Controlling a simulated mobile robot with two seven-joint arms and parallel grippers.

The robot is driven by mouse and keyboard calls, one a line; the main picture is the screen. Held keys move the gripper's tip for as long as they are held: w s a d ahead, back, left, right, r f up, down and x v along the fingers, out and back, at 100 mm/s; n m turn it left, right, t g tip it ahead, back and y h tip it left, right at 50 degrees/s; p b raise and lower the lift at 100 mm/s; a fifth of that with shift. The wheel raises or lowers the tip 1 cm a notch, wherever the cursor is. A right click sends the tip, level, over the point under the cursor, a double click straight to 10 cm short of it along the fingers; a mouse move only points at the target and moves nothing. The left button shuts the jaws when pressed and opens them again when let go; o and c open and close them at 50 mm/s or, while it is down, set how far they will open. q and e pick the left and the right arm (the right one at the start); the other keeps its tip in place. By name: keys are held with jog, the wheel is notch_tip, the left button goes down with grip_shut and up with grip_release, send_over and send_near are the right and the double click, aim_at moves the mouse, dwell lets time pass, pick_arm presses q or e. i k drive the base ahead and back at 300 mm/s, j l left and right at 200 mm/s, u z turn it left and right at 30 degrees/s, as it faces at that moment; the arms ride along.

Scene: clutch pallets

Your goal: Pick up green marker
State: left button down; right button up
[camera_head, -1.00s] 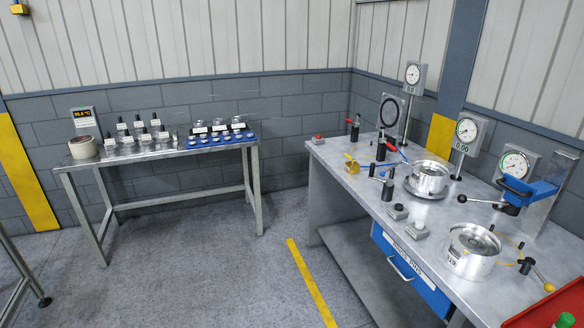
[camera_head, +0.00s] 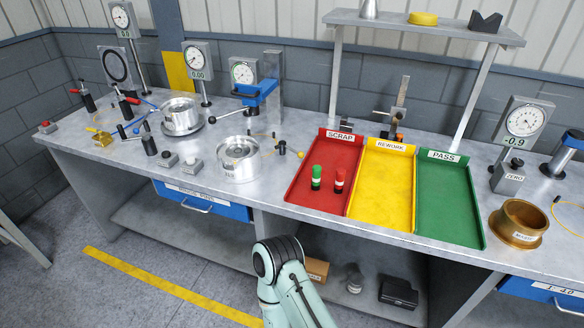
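A green marker (camera_head: 316,177) stands upright in the red SCRAP tray (camera_head: 301,193) on the workbench, near the tray's front half. A red marker (camera_head: 339,181) stands upright just to its right in the same tray, a small gap apart. Part of one of my arms (camera_head: 286,281) shows at the bottom middle, below and in front of the bench edge. Neither of my grippers shows in this view, so I cannot see what they hold.
The yellow REWORK tray (camera_head: 381,190) and green PASS tray (camera_head: 447,195) look empty. A brass ring (camera_head: 517,223) stands to the right. Metal discs (camera_head: 238,158), dial gauges and a blue clamp (camera_head: 258,93) crowd the left. A shelf (camera_head: 426,27) spans above the trays.

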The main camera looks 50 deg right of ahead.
aim_at(316, 170)
jog(key=z, duration=2.05)
